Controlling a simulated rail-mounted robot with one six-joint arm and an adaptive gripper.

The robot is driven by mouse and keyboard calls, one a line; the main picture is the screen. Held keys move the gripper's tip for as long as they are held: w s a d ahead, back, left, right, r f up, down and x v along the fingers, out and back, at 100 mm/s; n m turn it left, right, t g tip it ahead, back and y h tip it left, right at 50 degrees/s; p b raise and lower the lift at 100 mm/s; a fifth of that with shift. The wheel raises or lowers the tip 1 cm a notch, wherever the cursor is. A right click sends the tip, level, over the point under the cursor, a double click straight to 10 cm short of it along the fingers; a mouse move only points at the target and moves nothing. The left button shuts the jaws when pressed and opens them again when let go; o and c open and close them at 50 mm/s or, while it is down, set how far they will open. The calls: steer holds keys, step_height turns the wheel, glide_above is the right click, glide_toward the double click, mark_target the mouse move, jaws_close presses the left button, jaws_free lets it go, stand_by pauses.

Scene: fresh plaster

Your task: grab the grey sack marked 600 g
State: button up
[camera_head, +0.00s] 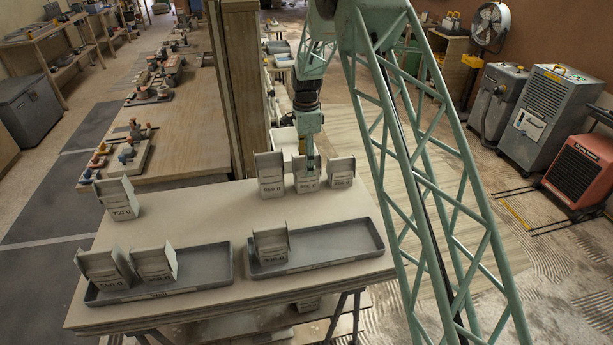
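Three grey sacks stand in a row at the back of the table: a left one (271,182), a middle one (307,186) and a right one (341,181). Their printed weights are too small to read surely, so I cannot tell which is marked 600 g. My gripper (310,168) points down at the middle sack, its tip overlapping the sack's top. Its fingers are too small and unclear to show whether they grip. A sack that seems to read 750 g (121,211) stands apart at the left. Other sacks' labels are also unclear.
A left grey tray (211,268) holds two sacks, one (104,274) and another (154,271). A right tray (345,245) holds one sack (270,254) at its left; its right side is free. A wooden post (243,80) stands behind the table. My green lattice structure passes at the right.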

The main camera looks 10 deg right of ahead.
steer(key=shift+d+f, duration=0.1)
steer(key=shift+f, duration=2.3)
steer(key=c, duration=1.3)
steer(key=shift+r, duration=0.1)
steer(key=shift+c, duration=0.2)
steer(key=shift+r, duration=0.1)
steer(key=shift+r, duration=1.55)
steer(key=shift+s+r, duration=0.1)
steer(key=shift+s, duration=0.1)
steer(key=s, duration=0.5)
steer(key=s+r, duration=0.1)
steer(key=s, duration=0.4)
steer(key=s+a, duration=0.1)
steer(key=s, duration=0.4)
steer(key=shift+s+r, duration=0.2)
steer(key=shift+s, duration=0.1)
